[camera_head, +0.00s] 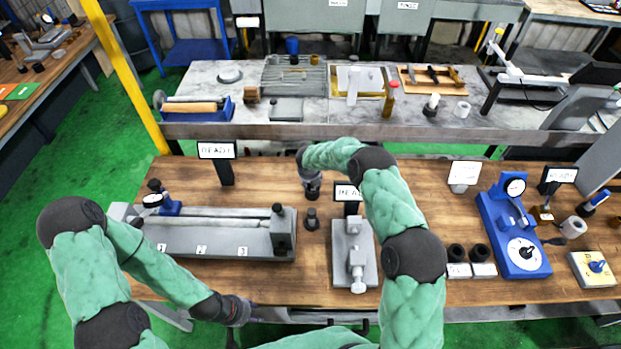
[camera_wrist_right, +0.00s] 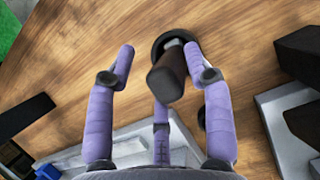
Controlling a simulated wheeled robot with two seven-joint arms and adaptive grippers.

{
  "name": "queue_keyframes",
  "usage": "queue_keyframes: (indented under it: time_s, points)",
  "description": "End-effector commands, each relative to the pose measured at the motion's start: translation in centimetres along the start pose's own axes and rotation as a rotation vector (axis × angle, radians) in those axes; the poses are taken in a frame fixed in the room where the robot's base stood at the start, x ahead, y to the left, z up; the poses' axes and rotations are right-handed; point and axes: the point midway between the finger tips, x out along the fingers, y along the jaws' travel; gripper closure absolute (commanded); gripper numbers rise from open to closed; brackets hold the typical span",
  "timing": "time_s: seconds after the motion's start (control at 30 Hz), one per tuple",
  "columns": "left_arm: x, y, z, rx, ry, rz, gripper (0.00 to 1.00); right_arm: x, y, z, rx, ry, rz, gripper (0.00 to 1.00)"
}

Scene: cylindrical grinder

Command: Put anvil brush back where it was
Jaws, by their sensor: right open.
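A dark handle, which looks like the anvil brush, rises from a round black base on the wood table in the right wrist view (camera_wrist_right: 168,72). My right gripper (camera_wrist_right: 165,75) is open around and above it, with its fingers spread on both sides. In the head view, my right gripper (camera_head: 311,180) points down at the middle of the table, and the dark thing is mostly hidden beneath it. My left gripper (camera_head: 240,311) hangs low at the table's front edge, away from the brush, and its fingers are too unclear to read.
A small black post (camera_head: 312,219) stands just in front of my right gripper. A long grey fixture (camera_head: 200,243) lies to the left. A grey stand (camera_head: 352,262) and a black sign (camera_head: 348,194) are to the right. Another sign (camera_head: 217,151) stands behind left.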

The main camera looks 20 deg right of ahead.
Motion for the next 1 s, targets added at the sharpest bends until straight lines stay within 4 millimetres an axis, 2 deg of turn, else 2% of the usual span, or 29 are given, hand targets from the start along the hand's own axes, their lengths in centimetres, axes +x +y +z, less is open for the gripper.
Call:
queue_keyframes:
  time_s: [0.13, 0.27, 0.7, 0.83, 1.0]
  points:
    - [0.0, 0.0, 0.0, 0.001, 0.000, 0.000, 0.60, -0.3, -0.1, 0.1, 0.001, -0.002, 0.000, 0.48]
    - [0.0, 0.0, 0.0, 0.001, 0.000, 0.000, 0.60, -1.5, -0.1, 0.2, 0.001, -0.002, 0.000, 0.48]
    - [-0.1, 0.1, 0.0, 0.001, 0.000, 0.000, 0.60, -9.1, 0.0, 0.2, 0.000, -0.003, 0.001, 0.48]
    - [-0.2, 0.1, 0.0, 0.001, 0.000, 0.000, 0.60, -10.8, -0.1, 0.2, 0.001, -0.002, 0.001, 0.48]
    - [-0.2, 0.1, 0.0, 0.001, 0.000, 0.000, 0.60, -11.9, -0.1, 0.1, 0.001, -0.001, 0.000, 0.48]
